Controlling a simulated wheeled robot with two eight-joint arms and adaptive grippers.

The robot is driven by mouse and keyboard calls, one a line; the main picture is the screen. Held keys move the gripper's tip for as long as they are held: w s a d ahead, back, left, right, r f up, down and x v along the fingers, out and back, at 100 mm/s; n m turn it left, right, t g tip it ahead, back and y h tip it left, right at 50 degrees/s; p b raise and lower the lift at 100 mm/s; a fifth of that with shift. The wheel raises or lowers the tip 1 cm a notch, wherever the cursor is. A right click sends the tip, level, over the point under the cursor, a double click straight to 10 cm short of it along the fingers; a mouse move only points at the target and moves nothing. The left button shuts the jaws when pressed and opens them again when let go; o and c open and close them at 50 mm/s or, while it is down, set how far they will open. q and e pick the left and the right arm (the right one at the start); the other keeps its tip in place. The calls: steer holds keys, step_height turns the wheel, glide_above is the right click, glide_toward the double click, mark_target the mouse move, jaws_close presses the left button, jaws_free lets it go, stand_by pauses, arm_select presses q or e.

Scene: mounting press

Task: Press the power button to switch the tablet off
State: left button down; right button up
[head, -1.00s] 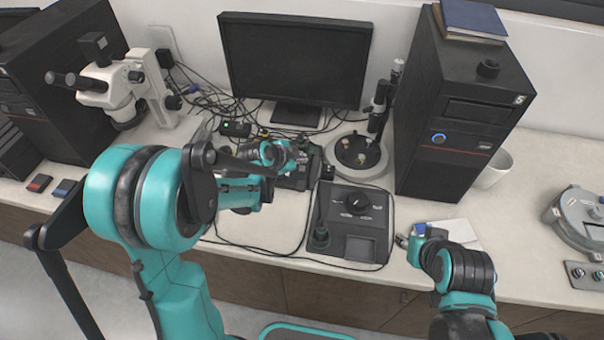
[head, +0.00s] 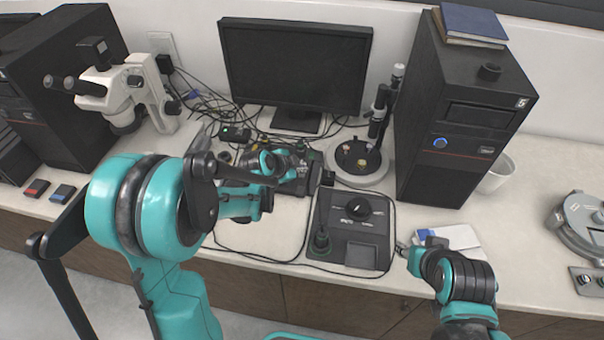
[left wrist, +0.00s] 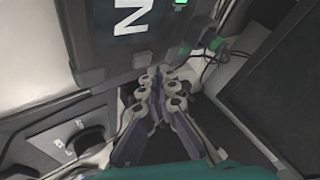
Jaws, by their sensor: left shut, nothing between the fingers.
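I cannot clearly pick out the tablet or its power button in either view. My left gripper (head: 277,165) is over the cluttered black equipment in front of the monitor, partly hidden by its own arm. In the left wrist view its fingers (left wrist: 160,75) are together and empty. Just beyond them is a dark panel (left wrist: 120,35) with a white letter N and a small green light at its upper right. I cannot tell whether the fingertips touch it. My right gripper (head: 405,248) is low over the bench at the right; its jaws are too small to judge.
A monitor (head: 295,62) stands behind the left gripper. A black control box with a knob (head: 345,225) lies to its right, before a tall computer tower (head: 462,115). A microscope (head: 122,88) stands at the left. Cables run over the bench (head: 272,235).

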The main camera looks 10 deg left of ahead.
mark_target(301, 175)
stand_by(0.6)
arm_select(q)
steer(key=shift+f+b, duration=0.45)
steer(key=shift+f+b, duration=0.35)
stand_by(0.4)
steer(key=shift+r, duration=0.1)
steer(key=shift+r+p, duration=0.6)
steer(key=shift+r, duration=0.1)
steer(key=shift+r+p, duration=1.9)
steer(key=shift+r, duration=0.7)
steer(key=shift+f, duration=0.1)
